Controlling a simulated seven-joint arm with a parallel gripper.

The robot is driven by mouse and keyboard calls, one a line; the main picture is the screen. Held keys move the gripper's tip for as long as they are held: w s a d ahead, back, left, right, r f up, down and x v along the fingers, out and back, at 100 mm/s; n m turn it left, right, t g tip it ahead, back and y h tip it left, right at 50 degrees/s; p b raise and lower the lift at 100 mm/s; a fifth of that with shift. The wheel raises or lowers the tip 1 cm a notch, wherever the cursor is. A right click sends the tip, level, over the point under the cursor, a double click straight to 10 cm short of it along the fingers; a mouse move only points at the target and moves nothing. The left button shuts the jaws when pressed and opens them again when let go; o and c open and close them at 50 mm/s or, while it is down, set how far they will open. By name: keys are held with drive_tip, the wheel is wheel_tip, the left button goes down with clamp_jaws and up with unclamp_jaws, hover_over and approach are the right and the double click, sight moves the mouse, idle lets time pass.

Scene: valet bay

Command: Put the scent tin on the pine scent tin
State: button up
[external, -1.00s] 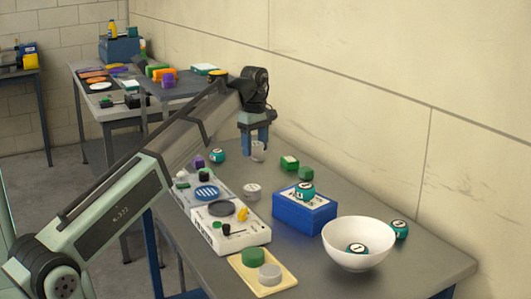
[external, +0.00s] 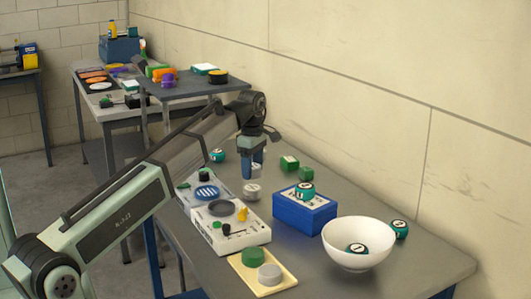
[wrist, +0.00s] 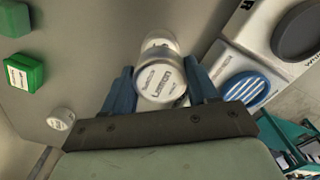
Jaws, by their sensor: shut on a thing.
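My gripper (external: 252,168) is over the table behind the white boxes, fingers pointing down. In the wrist view my gripper (wrist: 162,90) is shut on a silver-white scent tin (wrist: 160,82), whose label seems to read Lemon. Another pale tin (wrist: 158,40) shows just past it, partly hidden by it. In the external view a pale tin (external: 252,191) stands on the table just below my fingers. I cannot read its label, nor tell whether the two tins touch. A further small white tin (wrist: 61,119) stands apart at the left in the wrist view.
White boxes (external: 232,232) with dark and blue discs lie close to the left. Green blocks (external: 289,163), a blue box (external: 304,217) with a teal ball on it, and a white bowl (external: 358,253) stand to the right. A yellow tray (external: 290,282) lies at the front.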

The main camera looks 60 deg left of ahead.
drive_tip(key=shift+f, duration=1.75)
drive_tip(key=shift+f, duration=0.1)
drive_tip(key=o, duration=1.1)
drive_tip(key=shift+c, duration=0.2)
wheel_tip(320, 180, up, 12)
drive_tip(key=shift+r, duration=0.15)
